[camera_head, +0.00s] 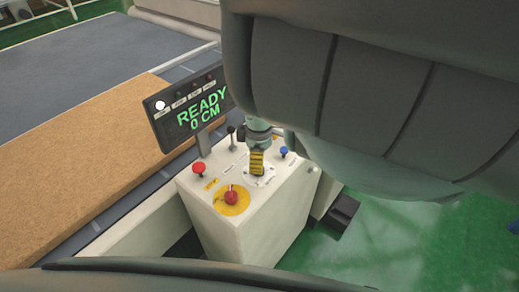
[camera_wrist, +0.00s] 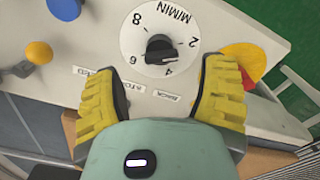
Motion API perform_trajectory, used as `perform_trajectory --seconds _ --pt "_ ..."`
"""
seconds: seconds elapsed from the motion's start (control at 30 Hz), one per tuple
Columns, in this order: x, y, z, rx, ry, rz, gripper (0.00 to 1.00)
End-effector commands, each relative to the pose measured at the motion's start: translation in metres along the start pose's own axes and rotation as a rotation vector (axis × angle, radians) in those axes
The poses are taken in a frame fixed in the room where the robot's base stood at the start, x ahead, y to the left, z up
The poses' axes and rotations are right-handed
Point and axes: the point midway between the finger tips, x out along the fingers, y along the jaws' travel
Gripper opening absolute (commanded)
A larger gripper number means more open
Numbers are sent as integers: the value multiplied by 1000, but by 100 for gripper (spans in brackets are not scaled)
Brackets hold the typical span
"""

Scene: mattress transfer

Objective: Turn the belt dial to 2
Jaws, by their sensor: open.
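The belt dial (camera_wrist: 160,48) is a white round plate with a black knob, marked 2, 4, 6, 8 and M/MIN, in the upper middle of the wrist view. The knob's pointer appears to lie near the 4, but its exact setting is hard to read. My gripper (camera_wrist: 161,68) is open, with one yellow finger on either side of the dial's lower part and nothing held. In the head view my gripper (camera_head: 257,162) points down over the control panel and hides most of the dial. Contact with the knob cannot be told.
The white control box (camera_head: 238,225) carries a red button (camera_head: 199,168), a red knob on a yellow disc (camera_head: 231,198), a blue button (camera_head: 283,151) and a lever (camera_head: 231,131). A display (camera_head: 190,110) reads READY 0 CM. A brown mattress (camera_head: 85,150) lies left. Green floor is right.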

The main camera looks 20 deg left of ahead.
Motion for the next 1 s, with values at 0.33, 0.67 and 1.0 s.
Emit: perform_trajectory --seconds 0.33,0.67,1.0 --pt "-29 0 2 1 -5 1 71" --pt "-35 -1 2 1 -5 -3 71" --pt "-35 -1 2 1 -5 -3 71"
